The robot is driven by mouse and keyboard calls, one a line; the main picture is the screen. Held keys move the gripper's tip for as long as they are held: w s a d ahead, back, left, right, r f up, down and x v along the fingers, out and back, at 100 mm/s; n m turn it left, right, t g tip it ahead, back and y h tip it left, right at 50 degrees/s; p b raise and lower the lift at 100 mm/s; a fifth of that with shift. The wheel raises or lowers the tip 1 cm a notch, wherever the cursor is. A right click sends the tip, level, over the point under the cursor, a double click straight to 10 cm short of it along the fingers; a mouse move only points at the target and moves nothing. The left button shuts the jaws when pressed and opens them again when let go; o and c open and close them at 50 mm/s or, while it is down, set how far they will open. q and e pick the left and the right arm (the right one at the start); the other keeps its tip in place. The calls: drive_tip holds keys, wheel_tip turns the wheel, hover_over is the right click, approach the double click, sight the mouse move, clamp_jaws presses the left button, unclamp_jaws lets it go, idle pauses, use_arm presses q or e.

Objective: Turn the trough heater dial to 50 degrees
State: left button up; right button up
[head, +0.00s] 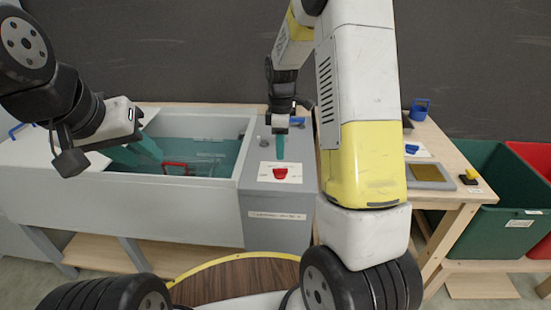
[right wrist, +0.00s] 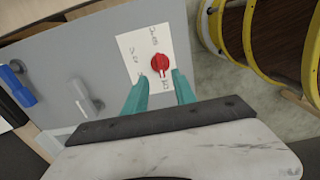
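The red heater dial (head: 280,173) sits on a white card on top of the grey box at the trough's right end. My right gripper (head: 281,158) points down just above and behind the dial. In the right wrist view its teal fingers are apart, with the tips just short of the dial and nothing between them. My left gripper (head: 145,152) hangs over the trough, fingers apart and empty.
The grey trough (head: 120,205) holds teal water and a red item (head: 176,168). Grey and blue fittings (right wrist: 83,98) stand on the box beside the dial card. A wooden table (head: 455,158) and green (head: 485,225) and red bins are at right.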

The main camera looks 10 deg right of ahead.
sight(280, 172)
wheel_tip(280, 172, down, 7)
drive_tip(key=shift+f, duration=0.1)
idle(0.3)
drive_tip(key=shift+c, duration=0.4)
clamp_jaws()
